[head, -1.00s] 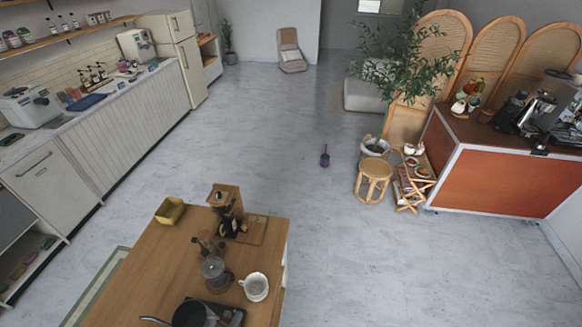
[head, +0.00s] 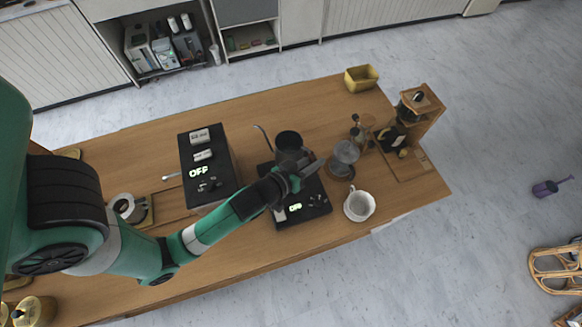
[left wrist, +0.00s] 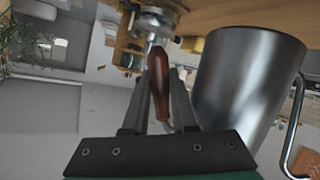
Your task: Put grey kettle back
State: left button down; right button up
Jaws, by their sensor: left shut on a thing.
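The grey kettle (head: 289,141) has a dark open top and a thin curved spout pointing left in the head view. It is at the back part of a black scale (head: 313,207) that reads OFF; I cannot tell whether it rests on it or is just above. My left gripper (head: 300,178) is at the kettle's front side. In the left wrist view, the gripper (left wrist: 160,90) is shut on the kettle's brown wooden handle (left wrist: 159,82), with the shiny metal kettle body (left wrist: 245,80) right beside it. My right gripper is not in view.
A glass carafe (head: 344,156) and a white cup (head: 359,205) stand just right. A taller black OFF unit (head: 207,165) stands left. The wooden table (head: 270,105) is clear behind the kettle.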

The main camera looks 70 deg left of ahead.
pick_arm(q)
jog(key=shift+a+f, duration=0.1)
jog(key=shift+a, duration=0.05)
notch_tip(320, 180, down, 6)
jog(key=b, duration=0.1)
jog(key=shift+f+b, duration=0.15)
jog(key=shift+b, duration=0.25)
jog(key=shift+f+b, duration=0.65)
jog(key=shift+f, duration=1.1)
jog(key=shift+f, duration=0.15)
jog(key=c, duration=0.7)
grip_release()
